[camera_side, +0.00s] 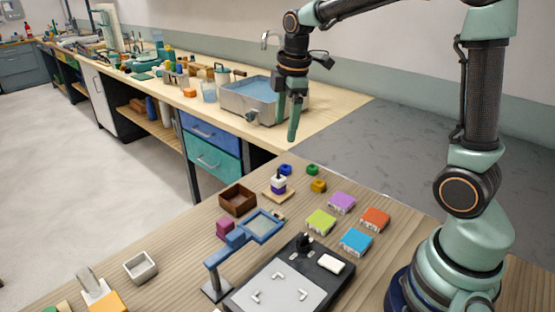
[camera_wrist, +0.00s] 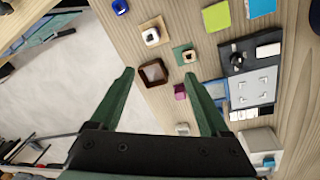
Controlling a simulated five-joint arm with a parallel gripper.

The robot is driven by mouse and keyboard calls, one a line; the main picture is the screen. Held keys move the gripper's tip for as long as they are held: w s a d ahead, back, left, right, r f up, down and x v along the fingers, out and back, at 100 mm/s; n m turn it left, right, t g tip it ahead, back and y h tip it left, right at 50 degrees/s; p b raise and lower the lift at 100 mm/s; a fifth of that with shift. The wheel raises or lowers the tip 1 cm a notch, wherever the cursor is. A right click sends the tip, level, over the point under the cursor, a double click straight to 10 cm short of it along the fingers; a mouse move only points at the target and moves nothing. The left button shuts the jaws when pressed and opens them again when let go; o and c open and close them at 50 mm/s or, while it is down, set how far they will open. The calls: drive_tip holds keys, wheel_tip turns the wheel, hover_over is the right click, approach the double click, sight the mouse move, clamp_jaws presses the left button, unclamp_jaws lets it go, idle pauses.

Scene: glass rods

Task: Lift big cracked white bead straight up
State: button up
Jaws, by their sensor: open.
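A small bead stack with white and purple layers (camera_side: 278,184) stands upright on a square wooden base on the near table. I take its white bead as the named one; it is too small to show cracks. In the wrist view a white bead (camera_wrist: 152,37) with a dark centre shows at upper middle, beyond my fingertips. My gripper (camera_side: 288,118) is open and empty, high above the table behind the stack in the side view. Its fingers (camera_wrist: 160,73) spread wide in the wrist view, apart from everything.
A brown open box (camera_side: 238,188) stands left of the stack. Blue (camera_side: 285,169), green (camera_side: 312,170) and yellow (camera_side: 319,186) pieces lie behind and right. A blue-framed magnifier (camera_side: 262,214) stands in front. Coloured blocks (camera_side: 320,222) and a black-and-grey tray (camera_side: 270,290) lie nearer.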

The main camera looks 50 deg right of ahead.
sight(278, 174)
drive_tip(key=shift+w+d+f+n+g, duration=0.4)
drive_tip(key=shift+w+f+n, duration=0.45)
drive_tip(key=shift+f, duration=2.25)
drive_tip(key=shift+w+d+f+n+g, duration=0.2)
drive_tip(key=shift+w+d+f+n, duration=0.6)
drive_tip(key=shift+f, duration=2.25)
drive_tip(key=shift+w+d+f+n+g, duration=0.25)
drive_tip(key=shift+w+f+n, duration=0.65)
drive_tip(key=shift+f, duration=2.2)
drive_tip(key=shift+s+a+n, duration=0.1)
drive_tip(key=shift+s+n, duration=0.15)
drive_tip(key=shift+s, duration=0.05)
clamp_jaws()
drive_tip(key=shift+r, duration=0.1)
wheel_tip(278, 174, up, 20)
